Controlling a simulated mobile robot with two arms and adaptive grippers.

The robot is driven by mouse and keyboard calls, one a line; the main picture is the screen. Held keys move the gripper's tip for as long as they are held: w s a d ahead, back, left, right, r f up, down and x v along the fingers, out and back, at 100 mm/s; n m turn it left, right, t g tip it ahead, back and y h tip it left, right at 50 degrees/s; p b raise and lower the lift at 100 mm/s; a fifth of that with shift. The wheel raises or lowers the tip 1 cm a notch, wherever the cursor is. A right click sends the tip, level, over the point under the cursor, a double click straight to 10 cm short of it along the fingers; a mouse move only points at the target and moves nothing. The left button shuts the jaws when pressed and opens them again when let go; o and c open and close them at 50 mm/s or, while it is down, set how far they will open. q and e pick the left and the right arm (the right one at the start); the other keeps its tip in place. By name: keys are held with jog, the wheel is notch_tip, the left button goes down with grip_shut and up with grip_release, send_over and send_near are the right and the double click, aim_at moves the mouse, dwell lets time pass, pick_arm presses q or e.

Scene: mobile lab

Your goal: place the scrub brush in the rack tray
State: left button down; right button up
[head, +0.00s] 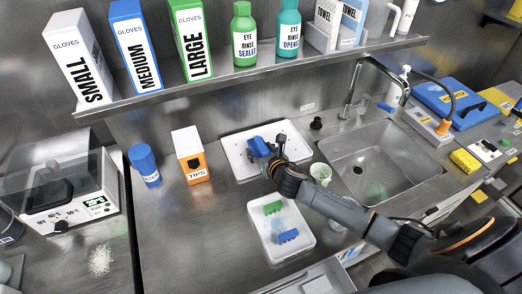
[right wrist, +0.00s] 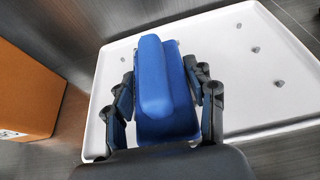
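The scrub brush (right wrist: 165,85) is blue with a raised grip along its top. My right gripper (right wrist: 166,98) has its fingers closed on both sides of it. In the head view the blue brush (head: 259,146) shows at the end of my right gripper (head: 268,152), over the left part of the rack tray (head: 236,137). The rack tray is white, shallow and studded with small pegs; it also fills much of the right wrist view (right wrist: 240,55). Whether the brush touches the tray floor I cannot tell. My left gripper is out of view.
A second white tray (head: 268,247) in front holds a green piece and a blue piece. An orange and white tips box (head: 190,156) and a blue-capped bottle (head: 145,165) stand left. A pale green cup (head: 321,173) and the sink (head: 377,168) are right of my arm.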

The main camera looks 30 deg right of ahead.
jog(key=shift+o, duration=1.2)
jog(key=shift+r, duration=0.15)
jog(key=v, duration=1.2)
